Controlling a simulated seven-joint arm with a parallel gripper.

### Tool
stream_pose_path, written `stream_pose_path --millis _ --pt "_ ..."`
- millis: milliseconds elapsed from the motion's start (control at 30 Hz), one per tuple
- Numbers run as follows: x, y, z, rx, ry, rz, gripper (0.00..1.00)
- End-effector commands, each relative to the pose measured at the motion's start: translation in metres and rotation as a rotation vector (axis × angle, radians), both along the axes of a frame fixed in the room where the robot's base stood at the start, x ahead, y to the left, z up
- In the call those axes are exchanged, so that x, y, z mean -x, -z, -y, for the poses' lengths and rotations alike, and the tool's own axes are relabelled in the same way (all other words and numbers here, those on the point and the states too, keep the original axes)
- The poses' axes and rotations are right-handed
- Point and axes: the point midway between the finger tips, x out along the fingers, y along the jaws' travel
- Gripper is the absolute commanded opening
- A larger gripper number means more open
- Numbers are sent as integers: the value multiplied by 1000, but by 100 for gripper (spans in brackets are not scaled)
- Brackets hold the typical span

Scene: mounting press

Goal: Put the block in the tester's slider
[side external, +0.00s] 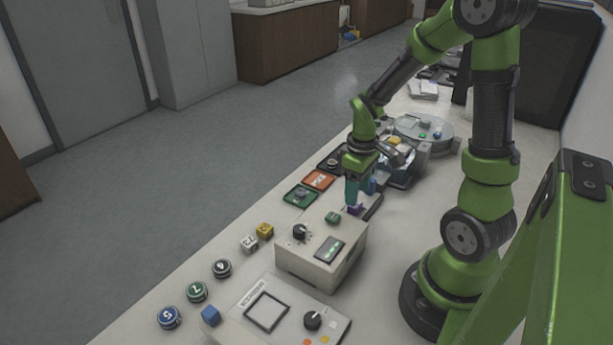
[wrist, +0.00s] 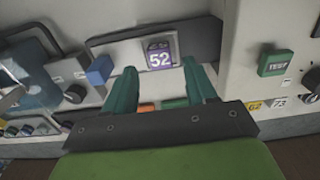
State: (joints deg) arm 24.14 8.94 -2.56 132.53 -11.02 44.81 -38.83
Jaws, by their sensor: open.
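A purple block (wrist: 159,57) with a white "52" on top sits beside a dark rail-like piece (wrist: 205,38) in the wrist view. Whether it is seated in a slider is unclear. In the side view the purple block (side external: 355,210) is small, just below my gripper (side external: 353,203). My gripper (wrist: 160,68) is open in the wrist view, its two teal fingers spread apart with the block just beyond and between their tips. The beige tester box (side external: 318,262) stands next to the block. Its green TEST button (wrist: 277,63) shows at the right of the wrist view.
A blue part (wrist: 99,70) and a black knob (wrist: 75,93) lie left of the fingers. Green (side external: 300,195) and orange (side external: 319,180) trays line the table edge. A second beige device (side external: 285,310) is in front. Several round numbered pieces (side external: 196,291) lie along the edge.

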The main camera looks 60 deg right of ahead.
Motion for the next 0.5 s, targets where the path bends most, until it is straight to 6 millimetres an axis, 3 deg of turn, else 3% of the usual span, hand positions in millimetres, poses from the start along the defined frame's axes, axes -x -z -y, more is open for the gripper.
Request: stream_pose_path --millis 200,500 --pt "-1 -50 1 4 0 7 56" --pt "-1 -85 -3 2 2 11 56"
